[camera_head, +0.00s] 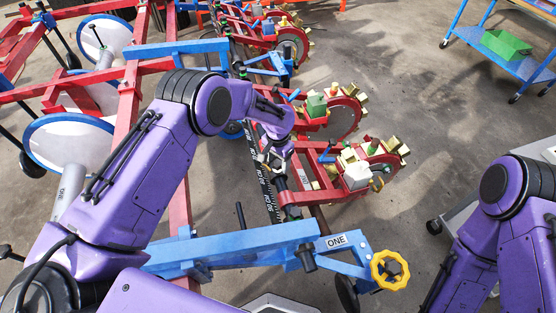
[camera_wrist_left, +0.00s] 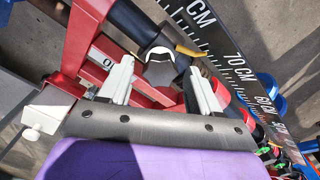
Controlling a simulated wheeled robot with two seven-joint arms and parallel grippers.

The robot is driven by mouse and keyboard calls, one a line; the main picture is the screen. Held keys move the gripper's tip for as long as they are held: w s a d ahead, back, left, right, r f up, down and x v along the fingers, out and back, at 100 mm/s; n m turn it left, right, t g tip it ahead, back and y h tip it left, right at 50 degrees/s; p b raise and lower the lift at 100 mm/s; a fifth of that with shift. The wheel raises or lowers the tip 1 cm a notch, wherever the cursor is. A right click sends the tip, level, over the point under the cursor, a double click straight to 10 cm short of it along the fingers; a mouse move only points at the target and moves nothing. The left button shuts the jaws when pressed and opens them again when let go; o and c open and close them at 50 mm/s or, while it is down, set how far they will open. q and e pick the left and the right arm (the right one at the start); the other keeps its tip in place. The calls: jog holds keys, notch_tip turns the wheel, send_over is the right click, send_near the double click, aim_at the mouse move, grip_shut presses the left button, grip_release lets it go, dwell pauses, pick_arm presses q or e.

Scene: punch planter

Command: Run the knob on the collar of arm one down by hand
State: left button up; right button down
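My left gripper (camera_head: 274,165) is over the black toolbar with the centimetre scale. In the left wrist view its two pale fingers (camera_wrist_left: 160,88) stand apart, with a dark faceted knob (camera_wrist_left: 161,70) between them. A gap shows on each side of the knob; I cannot tell its depth relative to the fingertips. A red arm (camera_wrist_left: 82,38) with a partly hidden white label starting "O" (camera_wrist_left: 103,62) lies beside the knob. In the head view the gripper and forearm hide much of the collar. My right gripper is out of view; only its purple arm shows.
The scale bar (camera_wrist_left: 232,62) runs close beside the fingers. A blue beam marked ONE (camera_head: 240,243) with a yellow handwheel (camera_head: 390,269) crosses the front. Red punch wheels (camera_head: 385,163) stand right of the bar. Open floor (camera_head: 420,110) and a blue cart (camera_head: 500,52) lie beyond.

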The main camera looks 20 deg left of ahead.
pick_arm(q)
jog(key=c, duration=0.8)
jog(key=m, duration=0.3)
jog(key=shift+m, duration=0.4)
jog(key=o, duration=1)
jog(key=shift+o, duration=0.2)
notch_tip(320, 180, up, 11)
jog(key=shift+f, duration=0.15)
notch_tip(320, 180, up, 10)
jog(key=r, duration=0.1)
send_over(278, 162)
jog(key=shift+s+f+p, duration=0.1)
jog(key=shift+f+p, duration=0.15)
jog(key=shift+p, duration=0.2)
